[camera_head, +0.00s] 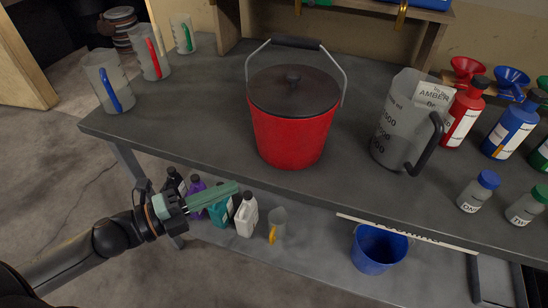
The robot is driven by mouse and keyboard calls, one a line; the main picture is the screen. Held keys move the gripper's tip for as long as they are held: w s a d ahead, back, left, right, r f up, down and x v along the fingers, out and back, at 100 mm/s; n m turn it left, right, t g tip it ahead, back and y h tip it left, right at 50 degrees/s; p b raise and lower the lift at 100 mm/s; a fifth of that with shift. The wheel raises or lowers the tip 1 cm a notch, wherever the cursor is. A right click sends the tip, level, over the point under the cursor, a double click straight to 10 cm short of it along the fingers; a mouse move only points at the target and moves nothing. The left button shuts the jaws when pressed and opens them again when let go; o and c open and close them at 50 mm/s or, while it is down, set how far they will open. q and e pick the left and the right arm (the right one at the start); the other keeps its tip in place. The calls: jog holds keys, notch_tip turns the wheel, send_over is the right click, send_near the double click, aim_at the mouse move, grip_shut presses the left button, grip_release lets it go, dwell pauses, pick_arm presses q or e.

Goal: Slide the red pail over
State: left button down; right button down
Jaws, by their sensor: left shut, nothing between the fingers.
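The red pail (291,138) stands upright on the dark grey workbench (200,110), near its front edge. It has a dark lid with a knob, and its wire handle with a black grip stands up. My left gripper (236,187) is shut and empty. It shows in front of the bench edge, to the lower left of the pail and apart from it. My right gripper is not in view.
A large grey measuring jug (405,120) stands close right of the pail. Several clear jugs with coloured handles (107,80) stand at the bench's left end. Bottles (465,112) crowd the right. A blue bucket (377,250) is below. The bench left of the pail is clear.

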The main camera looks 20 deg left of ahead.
pick_arm(q)
jog(key=p, duration=0.1)
send_near(293, 151)
jog(key=d, duration=0.3)
jog(key=shift+w+d+p, duration=0.15)
jog(key=shift+w+p, duration=0.15)
jog(key=shift+w, duration=1.4)
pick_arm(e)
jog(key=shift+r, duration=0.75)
pick_arm(q)
jog(key=shift+r, duration=0.1)
